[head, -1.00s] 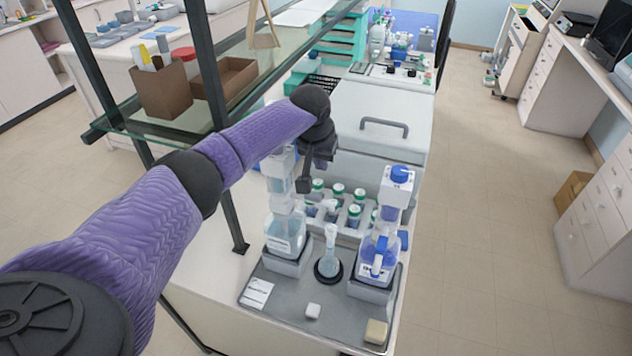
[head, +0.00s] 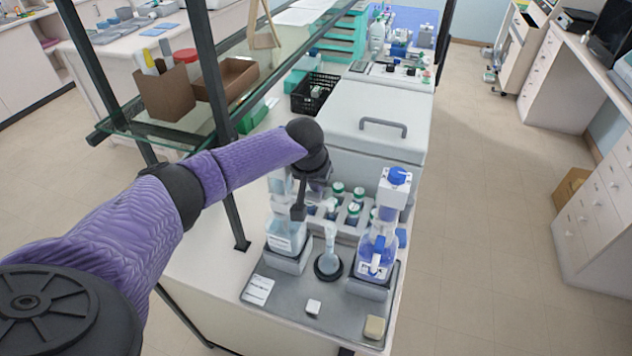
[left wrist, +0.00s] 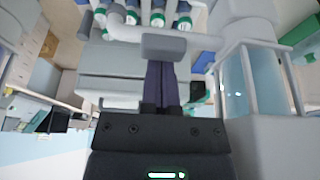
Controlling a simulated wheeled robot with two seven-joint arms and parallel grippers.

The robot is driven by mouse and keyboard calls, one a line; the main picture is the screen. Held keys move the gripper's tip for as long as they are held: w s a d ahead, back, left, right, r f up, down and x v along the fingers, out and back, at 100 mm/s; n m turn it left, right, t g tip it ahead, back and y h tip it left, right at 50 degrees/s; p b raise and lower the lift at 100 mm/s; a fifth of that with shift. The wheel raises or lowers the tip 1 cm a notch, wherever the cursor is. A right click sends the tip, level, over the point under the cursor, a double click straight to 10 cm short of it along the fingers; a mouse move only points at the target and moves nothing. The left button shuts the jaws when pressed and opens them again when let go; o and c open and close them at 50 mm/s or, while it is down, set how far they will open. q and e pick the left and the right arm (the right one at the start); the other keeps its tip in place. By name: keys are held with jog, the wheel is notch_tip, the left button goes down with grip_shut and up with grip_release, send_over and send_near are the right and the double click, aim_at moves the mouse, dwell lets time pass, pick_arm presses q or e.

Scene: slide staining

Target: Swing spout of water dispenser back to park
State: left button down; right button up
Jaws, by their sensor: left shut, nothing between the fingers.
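The left dispenser (head: 286,236), a clear bottle with pale liquid, stands in a grey holder on the tray. I take it for the water dispenser; my arm hides much of its top. My left gripper (head: 298,212) points down in front of its upper part, shut and empty. In the left wrist view, the dispenser's clear cylinder (left wrist: 255,85) is at right. A white spout tube (left wrist: 205,41) runs left from its head, just beyond the shut fingers (left wrist: 163,80). I cannot tell whether the fingers touch the spout. My right gripper is not in view.
A flask (head: 328,262) stands in a black ring between the two dispensers. The blue-liquid dispenser (head: 375,248) stands at right. Several green-capped bottles (head: 354,212) stand behind. A glass shelf (head: 160,130) is at upper left.

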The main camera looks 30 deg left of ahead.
pick_arm(q)
jog(key=shift+s+d+m+p, duration=0.1)
jog(key=shift+s+m+p, duration=0.15)
jog(key=shift+p, duration=0.2)
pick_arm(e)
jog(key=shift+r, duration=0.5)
